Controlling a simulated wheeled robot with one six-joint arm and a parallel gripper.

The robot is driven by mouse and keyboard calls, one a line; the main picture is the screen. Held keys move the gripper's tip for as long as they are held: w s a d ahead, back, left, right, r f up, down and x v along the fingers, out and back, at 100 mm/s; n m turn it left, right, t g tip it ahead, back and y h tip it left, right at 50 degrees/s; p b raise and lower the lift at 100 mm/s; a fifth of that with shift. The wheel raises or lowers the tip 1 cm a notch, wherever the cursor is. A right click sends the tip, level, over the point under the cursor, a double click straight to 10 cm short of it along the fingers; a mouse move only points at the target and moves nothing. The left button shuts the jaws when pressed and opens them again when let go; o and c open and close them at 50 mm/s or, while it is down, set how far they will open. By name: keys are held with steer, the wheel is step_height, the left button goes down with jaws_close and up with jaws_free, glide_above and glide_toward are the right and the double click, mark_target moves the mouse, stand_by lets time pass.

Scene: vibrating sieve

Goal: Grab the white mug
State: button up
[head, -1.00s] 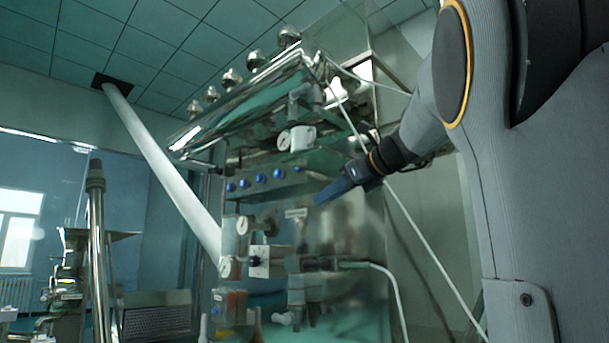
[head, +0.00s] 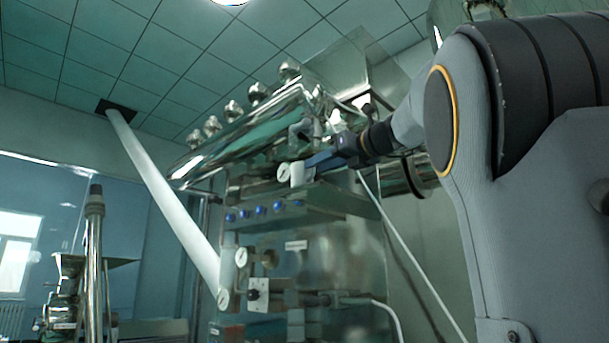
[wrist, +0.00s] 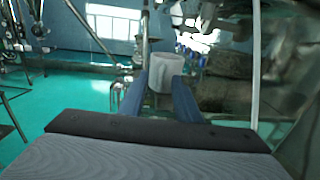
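The white mug (wrist: 165,70) is in the middle of the wrist view, upright, at the tips of my gripper's two blue fingers. My gripper (wrist: 160,88) is open, with a finger to each side of the mug's lower part. I cannot tell whether either finger touches it. In the head view the mug (head: 298,174) is small, beside a round gauge on the steel machine. My gripper (head: 310,165) comes to it from the right and hides part of it.
The steel machine (head: 330,255) with blue knobs, gauges and a long shiny cylinder (head: 250,125) fills the middle of the head view. A thick white pipe (head: 165,195) slants down from the ceiling.

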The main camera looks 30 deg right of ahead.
steer(key=shift+w+a, duration=0.1)
steer(key=shift+w, duration=0.3)
steer(key=shift+c, duration=0.2)
jaws_close()
